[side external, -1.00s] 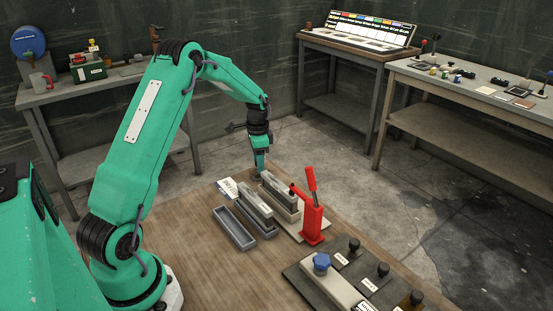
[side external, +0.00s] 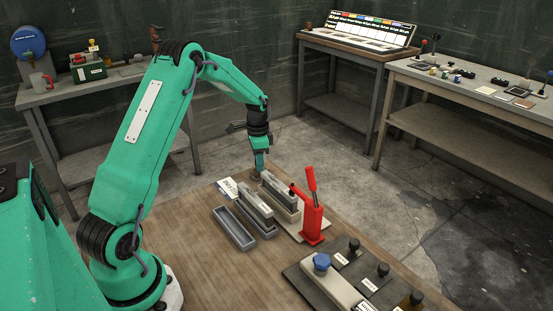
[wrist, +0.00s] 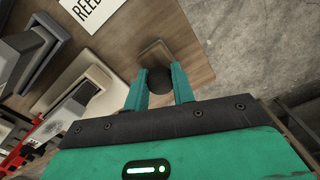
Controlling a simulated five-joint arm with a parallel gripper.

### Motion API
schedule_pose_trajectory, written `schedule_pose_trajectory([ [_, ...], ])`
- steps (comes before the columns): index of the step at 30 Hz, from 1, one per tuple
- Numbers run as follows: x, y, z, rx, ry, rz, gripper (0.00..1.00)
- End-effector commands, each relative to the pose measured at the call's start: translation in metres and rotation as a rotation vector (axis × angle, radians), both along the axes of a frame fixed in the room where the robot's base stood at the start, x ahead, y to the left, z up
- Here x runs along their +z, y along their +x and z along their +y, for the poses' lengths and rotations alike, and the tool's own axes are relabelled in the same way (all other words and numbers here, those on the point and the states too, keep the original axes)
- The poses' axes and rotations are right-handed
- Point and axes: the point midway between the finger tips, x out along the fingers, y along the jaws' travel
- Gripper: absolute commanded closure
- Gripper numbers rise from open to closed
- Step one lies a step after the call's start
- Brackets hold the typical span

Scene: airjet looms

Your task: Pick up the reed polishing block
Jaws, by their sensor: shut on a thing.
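The reed polishing block shows in the wrist view as a brown flat piece (wrist: 153,56) with a dark round knob (wrist: 157,79). My gripper (wrist: 160,86) has its two teal fingers on either side of the knob and is shut on it. In the side view my gripper (side external: 259,166) points down at the far edge of the wooden table. The block there is small and mostly hidden by the fingers. I cannot tell whether it touches the table.
A white card (side external: 228,187), reading "REED" in the wrist view (wrist: 88,10), lies beside the block. Grey trays (side external: 233,229) with long grey bars and a red lever press (side external: 313,221) stand close by. A board with several knobs (side external: 300,272) lies nearer. Bare tabletop (side external: 185,235) is at left.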

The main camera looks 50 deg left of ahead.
Motion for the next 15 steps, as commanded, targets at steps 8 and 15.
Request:
schedule_pose_trajectory([
  [8,0.008,0.001,0.0,0.0,0.001,-0.003,0.98],
  [15,0.036,0.001,0.0,0.0,0.002,-0.003,0.98],
])
